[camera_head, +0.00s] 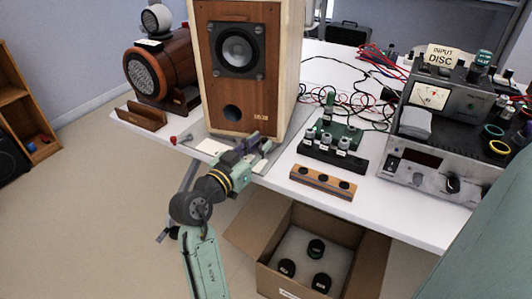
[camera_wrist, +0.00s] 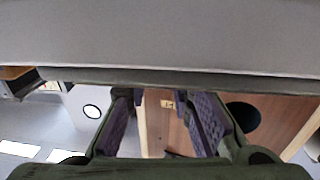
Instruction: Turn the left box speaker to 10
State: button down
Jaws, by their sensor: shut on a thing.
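A tall wooden box speaker (camera_head: 211,72) stands upright at the back left of the table, with a dark driver above and a round port below. Its brown front also shows in the wrist view (camera_wrist: 272,118). My gripper (camera_head: 256,143) is low in front of it, at the table's front edge. In the wrist view its two purple-padded fingers (camera_wrist: 162,112) are closed in on something small that I cannot make out. A grey surface (camera_wrist: 160,35) fills the top of that view. No dial or number for the speaker is readable.
A wooden strip with black knobs (camera_head: 323,182) lies right of my gripper. Behind it is a green switch board (camera_head: 333,140). A meter unit (camera_head: 430,150) stands at the right. An open carton (camera_head: 345,262) is below the table.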

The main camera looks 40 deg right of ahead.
jog(key=shift+w+a+m+g, duration=0.3)
jog(key=shift+a+g, duration=0.1)
jog(key=shift+a, duration=0.05)
jog(key=c, duration=1.6)
grip_release()
jog(key=shift+o, duration=0.2)
jog(key=v, duration=1.2)
jog(key=shift+f, duration=0.15)
jog(key=shift+c, duration=0.4)
